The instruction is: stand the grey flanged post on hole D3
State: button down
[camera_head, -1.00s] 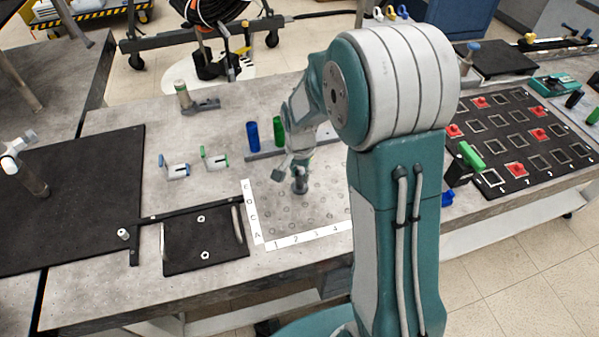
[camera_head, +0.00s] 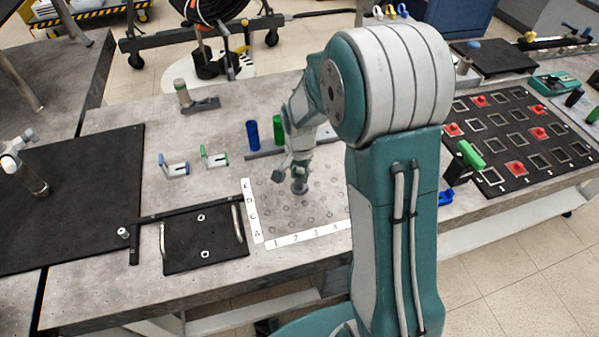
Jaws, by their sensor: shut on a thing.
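The grey flanged post (camera_head: 299,187) is upright, low over the hole grid at the middle of the table. My gripper (camera_head: 299,174) is above it, pointing down and shut on its upper part. I cannot tell whether the post's foot touches the plate or hangs just above it. The hole plate (camera_head: 285,228) has a letter strip (camera_head: 252,212) along its left and a number strip (camera_head: 305,234) along its front. The post is over the back half of the grid, around columns 2 to 3. Hole D3 itself is not clearly distinguishable, and my arm hides the right end of the plate.
A blue cylinder (camera_head: 252,135) and a green cylinder (camera_head: 279,127) stand just behind the grid. Blue (camera_head: 174,167) and green (camera_head: 214,159) brackets lie left of them. A black board with handles (camera_head: 204,240) is at front left. A board with red squares (camera_head: 520,140) is at right.

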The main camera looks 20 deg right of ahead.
jog(key=shift+c, duration=1.8)
grip_release()
notch_tip(320, 180, up, 11)
jog(key=s+r+n+t, duration=0.2)
jog(key=s+r+n, duration=0.2)
jog(key=s, duration=0.6)
jog(key=s+r+n+t, duration=0.3)
jog(key=s+r+n, duration=0.2)
jog(key=s, duration=0.6)
notch_tip(320, 180, up, 2)
jog(key=shift+r+t, duration=0.25)
jog(key=shift+t, duration=0.05)
